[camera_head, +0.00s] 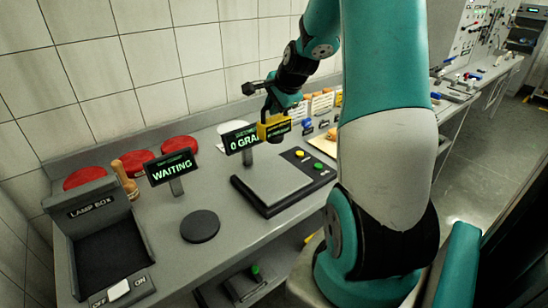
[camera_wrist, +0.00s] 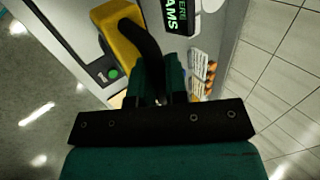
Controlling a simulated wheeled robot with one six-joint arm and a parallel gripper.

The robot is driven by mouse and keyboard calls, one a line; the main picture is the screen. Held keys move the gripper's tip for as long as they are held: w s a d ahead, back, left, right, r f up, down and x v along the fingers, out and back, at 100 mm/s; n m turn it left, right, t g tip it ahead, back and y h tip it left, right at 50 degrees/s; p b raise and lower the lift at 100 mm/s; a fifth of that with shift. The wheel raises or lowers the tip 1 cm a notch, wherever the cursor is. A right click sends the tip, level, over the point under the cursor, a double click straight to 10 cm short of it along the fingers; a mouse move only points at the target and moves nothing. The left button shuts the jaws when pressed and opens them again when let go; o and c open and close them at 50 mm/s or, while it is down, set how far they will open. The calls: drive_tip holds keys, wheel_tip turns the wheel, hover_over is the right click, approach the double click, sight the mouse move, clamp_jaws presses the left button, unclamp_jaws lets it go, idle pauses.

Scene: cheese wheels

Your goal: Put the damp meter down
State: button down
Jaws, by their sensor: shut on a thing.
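The damp meter, which I take to be the yellow block (camera_head: 273,127), is held in my gripper (camera_head: 279,104), which is shut on it. The meter hangs in the air near the scale's display and covers the end of its text in the head view. In the wrist view the yellow body (camera_wrist: 122,42) with a black curved part sticks out past my gripper (camera_wrist: 158,88). The bench top (camera_head: 240,220) lies below.
The scale (camera_head: 272,178) with yellow and green buttons reads "0 GRA...". A "WAITING" display (camera_head: 171,168), a black disc (camera_head: 200,226) and an open lamp box (camera_head: 100,225) stand left. Red wheels (camera_head: 179,146) line the back. The bench between disc and scale looks clear.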

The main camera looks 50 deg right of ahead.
wheel_tip(320, 180, down, 15)
drive_tip(key=p, duration=0.2)
drive_tip(key=shift+p, duration=0.3)
drive_tip(key=shift+f, duration=0.15)
drive_tip(key=c, duration=1.1)
unclamp_jaws()
drive_tip(key=shift+c, duration=0.2)
